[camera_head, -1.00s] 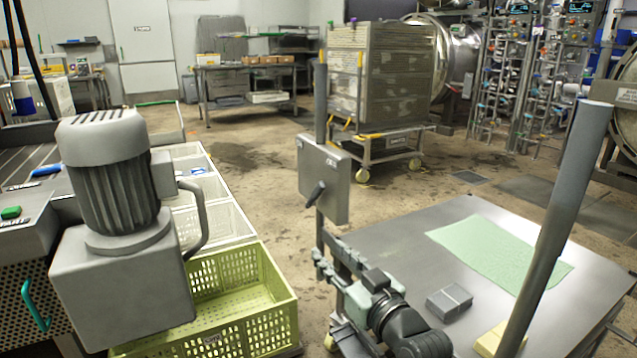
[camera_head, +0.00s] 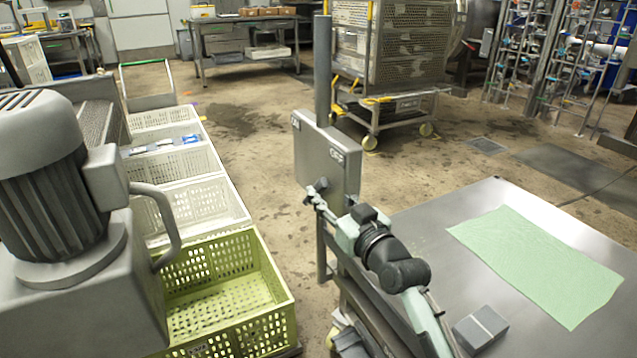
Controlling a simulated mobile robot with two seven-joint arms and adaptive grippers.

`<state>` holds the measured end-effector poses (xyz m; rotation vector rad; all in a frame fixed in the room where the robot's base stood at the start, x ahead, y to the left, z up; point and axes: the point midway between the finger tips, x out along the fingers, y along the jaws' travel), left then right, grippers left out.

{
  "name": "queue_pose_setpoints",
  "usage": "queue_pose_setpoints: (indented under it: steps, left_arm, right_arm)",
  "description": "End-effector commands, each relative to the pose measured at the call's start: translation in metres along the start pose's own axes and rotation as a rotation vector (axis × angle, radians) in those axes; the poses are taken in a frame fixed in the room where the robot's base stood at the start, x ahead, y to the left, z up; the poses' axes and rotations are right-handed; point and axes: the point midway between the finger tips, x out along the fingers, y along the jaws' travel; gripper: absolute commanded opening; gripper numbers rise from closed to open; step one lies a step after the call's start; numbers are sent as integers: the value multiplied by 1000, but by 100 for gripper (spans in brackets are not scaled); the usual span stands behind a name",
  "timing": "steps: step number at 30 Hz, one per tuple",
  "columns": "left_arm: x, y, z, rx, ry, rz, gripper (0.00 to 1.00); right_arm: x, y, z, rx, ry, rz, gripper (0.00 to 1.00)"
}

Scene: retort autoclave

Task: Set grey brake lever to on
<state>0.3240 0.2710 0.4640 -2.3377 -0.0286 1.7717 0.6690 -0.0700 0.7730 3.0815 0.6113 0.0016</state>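The grey brake box (camera_head: 326,153) is mounted on an upright grey post (camera_head: 322,70), with small labels at its upper left and right that are too small to read surely. Its dark lever (camera_head: 321,185) is low on the front face and mostly hidden behind my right gripper. My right gripper (camera_head: 312,197) is at the lever, its fingertips overlapping it in the picture. Whether they touch or close on it cannot be told. My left gripper is out of view.
A steel table (camera_head: 420,225) with a green cloth (camera_head: 540,262) and a grey block (camera_head: 481,328) lies to the right. Green (camera_head: 275,290) and white crates (camera_head: 205,195) and a large motor unit (camera_head: 50,180) stand left. A cage trolley (camera_head: 385,105) stands behind on open floor.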

Motion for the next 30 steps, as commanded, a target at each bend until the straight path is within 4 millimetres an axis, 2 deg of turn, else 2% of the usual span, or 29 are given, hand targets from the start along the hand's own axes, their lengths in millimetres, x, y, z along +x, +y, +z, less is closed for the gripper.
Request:
queue_pose_setpoints:
  steps: [1,6,17,26,30]
  left_arm:
    - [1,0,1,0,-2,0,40]
    - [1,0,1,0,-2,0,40]
    - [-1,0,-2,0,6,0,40]
    - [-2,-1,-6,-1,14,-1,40]
    - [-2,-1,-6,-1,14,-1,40]
  right_arm:
    - [9,0,-1,1,1,0,34]
    - [30,0,0,0,0,0,34]
    - [37,0,0,0,-1,0,34]
    - [36,0,0,0,-1,0,0]
    - [36,0,0,0,-1,0,0]
